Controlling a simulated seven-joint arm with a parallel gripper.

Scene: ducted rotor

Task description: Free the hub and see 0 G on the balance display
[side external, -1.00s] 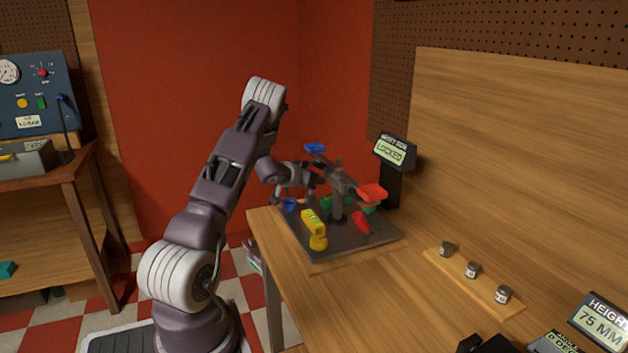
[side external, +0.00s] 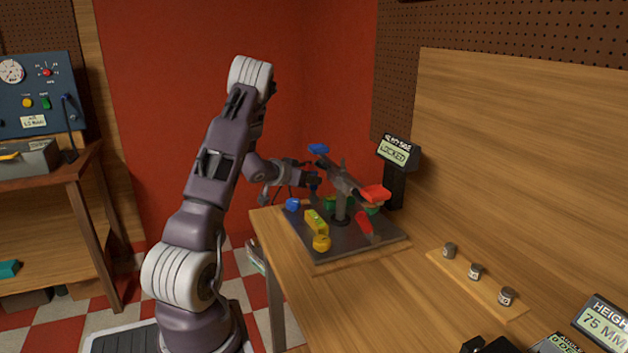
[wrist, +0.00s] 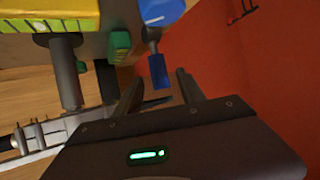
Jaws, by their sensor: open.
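A dark rotor stands on a grey base plate (side external: 290,232), its hub (side external: 341,181) on a post with crossing arms. A blue paddle (side external: 318,148) and a red paddle (side external: 375,193) sit at arm ends. The balance display (side external: 395,152) reads LOCKED. My gripper (side external: 313,181) is on the left side of the rotor. In the wrist view my gripper (wrist: 158,90) is open, with a blue pin (wrist: 158,70) hanging from a grey stem between or just beyond its fingers. I cannot tell whether the fingers touch it. The hub's lock is not clearly visible.
On the base plate are a yellow block (side external: 316,221), yellow knob (side external: 321,243), red piece (side external: 364,222), green piece (side external: 330,202) and blue knob (side external: 293,204). Small weights stand on a strip (side external: 476,283) at right. A height display (side external: 602,322) reads 75 MM.

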